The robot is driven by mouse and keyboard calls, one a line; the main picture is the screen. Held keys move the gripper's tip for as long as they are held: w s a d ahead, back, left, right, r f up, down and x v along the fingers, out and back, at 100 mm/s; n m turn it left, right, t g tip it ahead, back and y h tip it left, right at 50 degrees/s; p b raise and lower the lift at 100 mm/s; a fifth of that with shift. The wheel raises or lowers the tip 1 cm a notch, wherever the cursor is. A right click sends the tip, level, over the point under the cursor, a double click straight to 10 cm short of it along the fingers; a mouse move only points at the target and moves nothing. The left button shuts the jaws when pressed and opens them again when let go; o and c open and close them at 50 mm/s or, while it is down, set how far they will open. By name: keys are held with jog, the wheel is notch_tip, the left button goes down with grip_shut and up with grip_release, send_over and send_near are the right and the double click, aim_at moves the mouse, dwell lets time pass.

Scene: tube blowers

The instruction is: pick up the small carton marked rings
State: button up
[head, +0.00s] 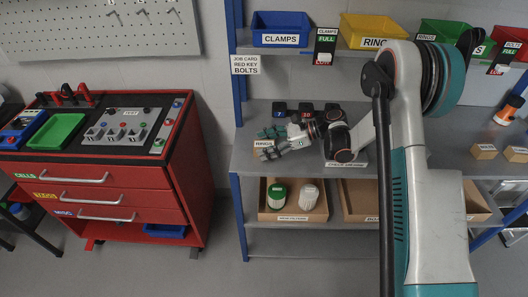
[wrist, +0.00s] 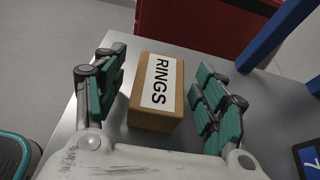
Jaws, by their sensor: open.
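The small carton marked RINGS (wrist: 157,93) is a brown box with a white label on top. In the wrist view it stands on the grey shelf, between the two fingers of my gripper (wrist: 160,95). The fingers are open, with a gap visible on each side of the carton. In the head view my gripper (head: 280,141) is over the left end of the middle shelf, and the carton (head: 267,151) is mostly hidden behind its fingers.
The middle shelf (head: 262,115) has a blue post (head: 237,60) at its left. Dark numbered blocks (head: 306,108) stand behind my gripper. Two small cartons (head: 484,151) are at the right. A red cabinet (head: 120,180) stands to the left across a floor gap.

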jog(key=shift+a+f, duration=0.15)
jog(key=shift+a, duration=0.15)
jog(key=c, duration=1.2)
